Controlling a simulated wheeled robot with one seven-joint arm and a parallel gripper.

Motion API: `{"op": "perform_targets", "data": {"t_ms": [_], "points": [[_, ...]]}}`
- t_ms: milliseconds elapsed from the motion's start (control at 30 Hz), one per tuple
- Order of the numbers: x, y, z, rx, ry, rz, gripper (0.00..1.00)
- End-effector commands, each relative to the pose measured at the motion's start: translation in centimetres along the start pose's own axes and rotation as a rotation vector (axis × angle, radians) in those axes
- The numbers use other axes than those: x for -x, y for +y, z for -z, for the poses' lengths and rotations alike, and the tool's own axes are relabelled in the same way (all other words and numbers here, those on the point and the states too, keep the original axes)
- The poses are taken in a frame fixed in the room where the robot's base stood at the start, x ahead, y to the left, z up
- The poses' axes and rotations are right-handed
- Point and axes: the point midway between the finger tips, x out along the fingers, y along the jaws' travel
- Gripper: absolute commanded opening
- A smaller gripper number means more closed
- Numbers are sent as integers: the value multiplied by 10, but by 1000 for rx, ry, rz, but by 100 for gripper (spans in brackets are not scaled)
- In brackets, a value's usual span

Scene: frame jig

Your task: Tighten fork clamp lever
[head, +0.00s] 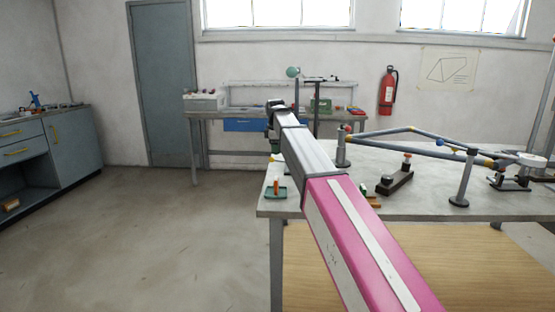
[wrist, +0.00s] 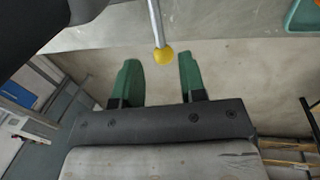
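In the wrist view, a thin grey rod ends in a yellow knob (wrist: 165,56). The knob lies between the green fingertips of my gripper (wrist: 158,62), near their tips, with gaps on both sides. My gripper is open and holds nothing. I cannot tell for sure whether this rod is the fork clamp lever. The frame (head: 412,131), of grey tubes with yellow and blue parts, is on posts. A dark clamp (head: 396,179) with a red knob stands below it.
The jig table (head: 325,206) stands ahead, with a small green tray (head: 275,192) at its left corner; a green tray (wrist: 303,16) also shows in the wrist view. A workbench (head: 235,115) is against the back wall. The floor left of the table is clear.

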Motion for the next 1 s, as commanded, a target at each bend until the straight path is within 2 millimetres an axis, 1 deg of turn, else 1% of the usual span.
{"op": "perform_targets", "data": {"t_ms": [33,100,300,500,733,767,800,867,1000], "points": [[-11,0,0,0,0,1,38],[-22,0,0,-1,0,2,38],[-45,0,0,-1,1,1,38],[-53,0,0,-1,1,0,38],[-53,0,0,-1,1,0,38],[-53,0,0,-1,1,0,31],[-53,0,0,-1,1,0,18],[-53,0,0,-1,1,0,0],[-53,0,0,0,2,0,0]]}}
